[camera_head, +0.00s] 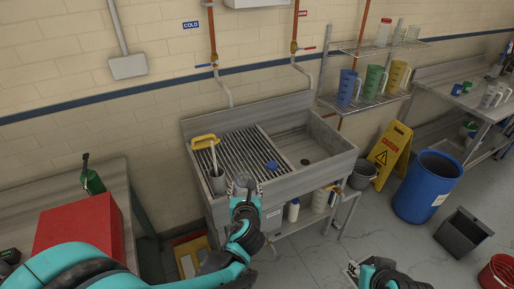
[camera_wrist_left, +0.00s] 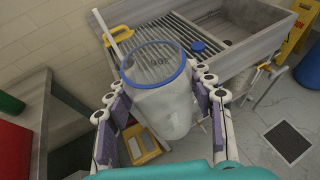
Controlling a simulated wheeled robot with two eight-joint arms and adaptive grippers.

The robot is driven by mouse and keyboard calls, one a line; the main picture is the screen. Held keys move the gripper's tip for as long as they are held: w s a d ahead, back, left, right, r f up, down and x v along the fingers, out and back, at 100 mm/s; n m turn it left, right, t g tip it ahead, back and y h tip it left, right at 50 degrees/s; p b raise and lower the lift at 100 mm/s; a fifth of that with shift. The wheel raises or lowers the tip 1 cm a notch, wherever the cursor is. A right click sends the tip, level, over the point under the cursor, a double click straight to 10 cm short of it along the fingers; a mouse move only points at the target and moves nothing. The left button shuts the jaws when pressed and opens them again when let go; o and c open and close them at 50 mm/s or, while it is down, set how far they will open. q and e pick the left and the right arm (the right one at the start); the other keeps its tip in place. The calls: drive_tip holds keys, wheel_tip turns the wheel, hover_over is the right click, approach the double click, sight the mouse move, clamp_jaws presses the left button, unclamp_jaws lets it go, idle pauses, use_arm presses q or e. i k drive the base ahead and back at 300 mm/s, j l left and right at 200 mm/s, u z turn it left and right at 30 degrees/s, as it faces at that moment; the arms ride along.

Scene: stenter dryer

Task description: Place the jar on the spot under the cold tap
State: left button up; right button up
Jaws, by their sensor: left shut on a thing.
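The jar (camera_wrist_left: 158,100) is a translucent vessel with a blue rim, held between the two fingers of my left gripper (camera_wrist_left: 160,88). In the head view the jar (camera_head: 244,182) is small, in front of the sink's ribbed drainboard (camera_head: 222,150), with my left gripper (camera_head: 245,203) just below it. The cold tap (camera_head: 208,66) has a blue handle on the left pipe, below a blue COLD sign (camera_head: 191,24). Its spout hangs above the back of the drainboard. I cannot make out a marked spot. My right gripper (camera_head: 378,272) is at the bottom edge, its fingers unclear.
The basin (camera_head: 310,150) is at right. The hot tap (camera_head: 303,48) has its own pipe. The drainboard's back middle is clear.

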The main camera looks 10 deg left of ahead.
sight(235, 156)
drive_tip(key=i+j+z, duration=0.15)
drive_tip(key=i, duration=0.3)
drive_tip(key=i+j+z, duration=0.1)
drive_tip(key=i+j, duration=0.2)
drive_tip(key=i, duration=0.15)
drive_tip(key=i+j+z, duration=0.1)
drive_tip(key=j, duration=0.25)
drive_tip(key=i, duration=0.1)
